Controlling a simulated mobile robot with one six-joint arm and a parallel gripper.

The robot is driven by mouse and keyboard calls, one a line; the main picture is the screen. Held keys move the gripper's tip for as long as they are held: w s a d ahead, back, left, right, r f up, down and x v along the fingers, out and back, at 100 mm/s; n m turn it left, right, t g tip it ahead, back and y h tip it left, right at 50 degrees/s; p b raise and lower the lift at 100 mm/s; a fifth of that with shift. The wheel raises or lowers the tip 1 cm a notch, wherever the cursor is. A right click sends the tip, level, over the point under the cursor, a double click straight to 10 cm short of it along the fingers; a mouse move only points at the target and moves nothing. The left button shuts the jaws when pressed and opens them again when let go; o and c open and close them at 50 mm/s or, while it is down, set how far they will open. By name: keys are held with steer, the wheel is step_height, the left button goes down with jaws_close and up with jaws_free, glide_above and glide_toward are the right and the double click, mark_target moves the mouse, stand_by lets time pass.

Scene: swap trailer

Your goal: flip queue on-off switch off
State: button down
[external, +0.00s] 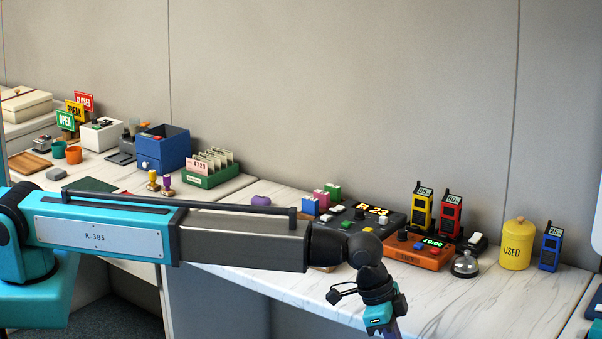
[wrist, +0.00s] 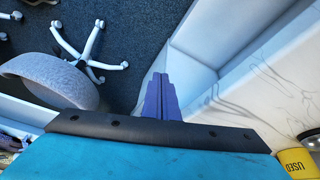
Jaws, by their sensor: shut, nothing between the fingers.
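A dark console (external: 377,213) with a lit "R 23" display and several coloured buttons and knobs stands on the marble counter. Which of its controls is the queue on-off switch, and its position, is too small to tell. My gripper (external: 391,333) hangs pointing down at the counter's front edge, well in front of the console and apart from it. Its purple fingers are shut and empty, and they show in the wrist view (wrist: 161,88) over the floor and counter side. The console is not in the wrist view.
An orange clock box (external: 418,253), a bell (external: 466,264), yellow and red radios (external: 449,214) and a yellow USED canister (external: 515,245) stand around the console's right. My arm crosses in front of the counter. The front right counter is clear. A grey chair (wrist: 55,80) stands on the floor.

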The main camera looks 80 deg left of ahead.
mark_target(336, 208)
steer(key=w+a+r+n, duration=0.1)
steer(key=a, duration=0.4)
steer(key=w+a+r+n+p, duration=0.1)
steer(key=w+a+r, duration=0.1)
steer(key=a, duration=0.3)
steer(key=w+a+r+n+y, duration=0.1)
steer(key=w+a+r, duration=0.1)
steer(key=a, duration=0.3)
steer(key=shift+w+a+r, duration=0.1)
steer(key=shift+w+r, duration=0.1)
steer(key=shift+r, duration=0.05)
steer(key=s+a+r+n+p, duration=0.1)
steer(key=a+r, duration=0.4)
steer(key=a, duration=1.1)
steer(key=s+a+r+n+g+y+p, duration=0.1)
steer(key=s+a+r+n, duration=0.2)
steer(key=a, duration=1.4)
steer(key=s+a+r+n+g+y+p, duration=0.1)
steer(key=a+r+n, duration=0.5)
steer(key=a, duration=1)
steer(key=shift+s+a+r+n+p, duration=0.35)
steer(key=shift+s+r+p, duration=0.25)
steer(key=shift+r, duration=0.25)
